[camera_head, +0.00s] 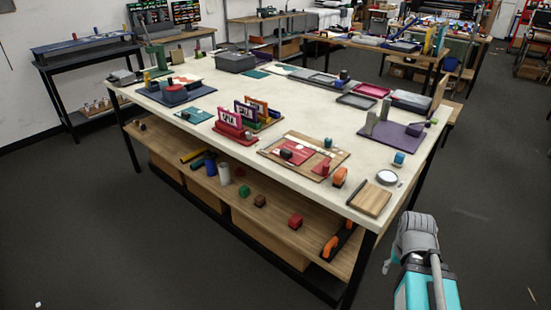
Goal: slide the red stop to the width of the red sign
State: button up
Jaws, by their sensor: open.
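A red sign (232,123) with white lettering stands upright in a row, in front of a purple and an orange sign, near the middle of the bench's front side. To its right a wooden board (335,160) lies flat with a red plate (298,149) and a small dark block on it. An upright red piece with a small knob (322,167), seemingly the red stop, stands on the board's right part. My gripper (414,232) is off the bench's right front corner, well apart from the board, open and empty. Its fingertips are hard to make out.
A lower shelf (250,205) holds loose blocks. The floor right of the bench is clear.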

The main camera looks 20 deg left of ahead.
aim_at(325, 164)
jog(key=k, duration=0.75)
jog(key=u, duration=1.45)
jog(key=i, duration=1.8)
